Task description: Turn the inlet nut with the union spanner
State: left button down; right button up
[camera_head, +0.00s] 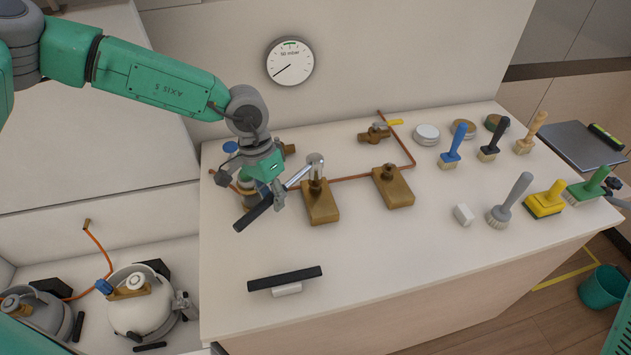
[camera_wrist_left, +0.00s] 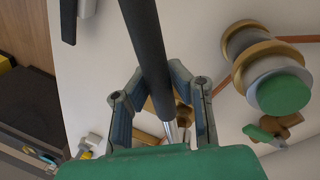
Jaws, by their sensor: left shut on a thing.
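My left gripper (camera_head: 268,192) is shut on the union spanner, whose black handle (camera_head: 252,214) slants down-left and whose silver shaft runs up-right. The spanner's silver head (camera_head: 316,160) appears at the top of a brass fitting (camera_head: 315,184) on a wooden block (camera_head: 322,208). I cannot tell whether the head is seated around it, or whether this is the inlet nut. In the left wrist view the black handle (camera_wrist_left: 147,45) passes between the fingers of my left gripper (camera_wrist_left: 160,105). A dark piece at the right edge (camera_head: 614,186) may be my right gripper; its jaws are unclear.
A second wooden block (camera_head: 394,188) with a brass fitting stands to the right, beside a copper pipe (camera_head: 350,178). A black bar (camera_head: 285,278) lies in front. Several brushes, including a blue-handled one (camera_head: 452,152), stand at the right. A gauge (camera_head: 290,61) hangs behind.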

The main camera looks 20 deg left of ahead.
pick_arm(q)
jog(key=shift+r, duration=4.15)
